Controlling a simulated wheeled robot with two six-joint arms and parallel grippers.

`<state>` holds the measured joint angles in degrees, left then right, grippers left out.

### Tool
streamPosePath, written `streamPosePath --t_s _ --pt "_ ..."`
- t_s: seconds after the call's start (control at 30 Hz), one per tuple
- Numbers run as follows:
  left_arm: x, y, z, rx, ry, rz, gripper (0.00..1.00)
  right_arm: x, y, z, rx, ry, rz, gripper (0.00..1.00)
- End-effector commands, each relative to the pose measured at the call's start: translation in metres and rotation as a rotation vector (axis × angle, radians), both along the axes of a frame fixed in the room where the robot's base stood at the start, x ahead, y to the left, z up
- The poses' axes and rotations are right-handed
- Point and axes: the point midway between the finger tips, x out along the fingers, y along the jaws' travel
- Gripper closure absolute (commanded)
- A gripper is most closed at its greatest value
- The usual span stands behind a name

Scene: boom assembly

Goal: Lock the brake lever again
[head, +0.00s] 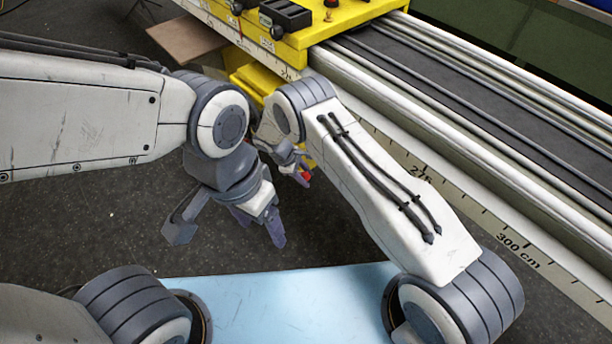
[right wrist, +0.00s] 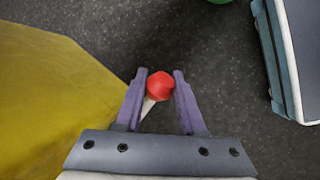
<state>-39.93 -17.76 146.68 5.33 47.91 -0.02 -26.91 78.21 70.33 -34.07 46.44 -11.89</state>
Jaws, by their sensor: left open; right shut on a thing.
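The brake lever shows in the right wrist view as a red ball knob (right wrist: 159,86) on a short pale shaft, beside a yellow housing (right wrist: 50,100). My right gripper (right wrist: 160,88) has its two fingers on either side of the knob and is shut on it. In the head view the right gripper (head: 298,165) is partly hidden by its own wrist, and a bit of the red knob (head: 305,176) shows at its fingers. My left gripper (head: 260,226) is open and empty over the floor, to the left of and nearer than the right one.
A centimetre scale (head: 480,215) runs along the rail's near side. A brown board (head: 187,40) lies at the back left. Dark floor around the left gripper is clear.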

Motion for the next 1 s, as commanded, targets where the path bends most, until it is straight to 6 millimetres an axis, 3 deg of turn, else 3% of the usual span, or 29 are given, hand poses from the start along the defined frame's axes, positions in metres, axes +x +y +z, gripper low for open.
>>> streamPosePath --t_s 0.8,1.0 --pt "0.0 0.0 -0.001 0.0 0.0 0.0 0.28 0.002 0.0 0.001 0.001 -0.003 0.002 1.0" --pt "0.0 0.0 -0.024 0.0 0.0 0.0 0.28 0.008 0.002 0.001 -0.038 0.035 0.0 1.0"
